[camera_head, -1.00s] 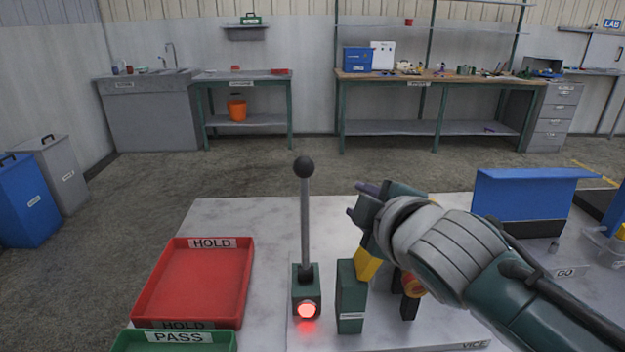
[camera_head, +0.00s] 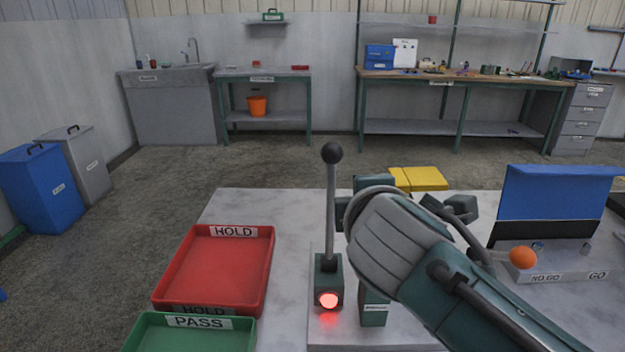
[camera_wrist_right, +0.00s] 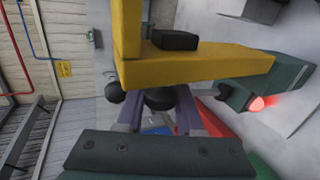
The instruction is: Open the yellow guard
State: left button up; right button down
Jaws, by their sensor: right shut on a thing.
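The yellow guard (camera_head: 420,179) shows behind my right wrist in the head view, as a flat yellow plate at the far edge of the white table. In the right wrist view the guard (camera_wrist_right: 205,68) crosses the top as a yellow bar and upright, close to the fingers. My right gripper (camera_wrist_right: 160,112) has its purple fingers shut on a black knob (camera_wrist_right: 160,98) just below the yellow bar. In the head view my forearm and wrist hide the fingers and much of the guard's mount. My left gripper is not in view.
A lever with a black ball (camera_head: 332,153) stands upright close left of my wrist, above a lit red lamp (camera_head: 328,300). Red HOLD (camera_head: 160,287) and green PASS (camera_head: 135,335) trays are at left. An orange ball (camera_head: 523,257) and a blue-backed stand (camera_head: 560,195) are at right.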

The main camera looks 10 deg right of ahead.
jog(key=c, duration=0.5)
grip_release()
jog(key=shift+c, duration=0.2)
jog(key=p+v, duration=0.2)
jog(key=v, duration=0.8)
